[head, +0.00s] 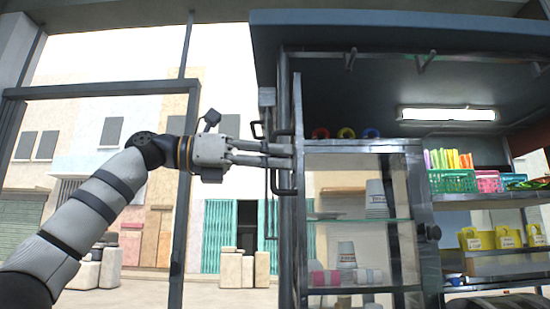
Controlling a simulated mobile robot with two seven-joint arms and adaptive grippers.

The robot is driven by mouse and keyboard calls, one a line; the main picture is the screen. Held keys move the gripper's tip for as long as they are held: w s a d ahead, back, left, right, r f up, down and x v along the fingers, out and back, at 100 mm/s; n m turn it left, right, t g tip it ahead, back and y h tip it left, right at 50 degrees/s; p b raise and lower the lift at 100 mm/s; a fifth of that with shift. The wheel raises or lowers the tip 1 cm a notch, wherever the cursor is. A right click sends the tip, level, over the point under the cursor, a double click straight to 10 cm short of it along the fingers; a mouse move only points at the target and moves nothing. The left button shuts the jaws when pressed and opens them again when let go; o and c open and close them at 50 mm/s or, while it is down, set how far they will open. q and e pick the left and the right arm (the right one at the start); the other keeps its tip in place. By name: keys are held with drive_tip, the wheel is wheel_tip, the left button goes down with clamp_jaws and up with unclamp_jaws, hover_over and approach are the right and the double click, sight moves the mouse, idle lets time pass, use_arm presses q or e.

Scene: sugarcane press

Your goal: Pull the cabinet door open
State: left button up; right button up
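The cabinet (360,146) stands right of centre, with glass panels and shelves holding stacked cups. Dark bar handles (284,191) stick out from its left edge post. My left gripper (291,155) reaches in from the left, level, with its fingers pointing right at this post beside the handles. Its two fingers lie close together, one above the other, and the tips meet the post's outline; I cannot tell whether they hold a handle. The cabinet front shows no clear door gap. My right gripper is not in view.
Shelves with a green basket (452,182) and yellow bins (477,239) stand at the right. A dark overhead canopy (390,33) covers the stall. A metal post (181,220) stands behind my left arm.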

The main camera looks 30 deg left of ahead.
use_arm(q)
drive_tip(key=shift+s+a+r, duration=0.1)
drive_tip(key=shift+a, duration=0.05)
drive_tip(key=v, duration=1.1)
drive_tip(key=shift+s+a, duration=0.2)
drive_tip(key=shift+s, duration=0.05)
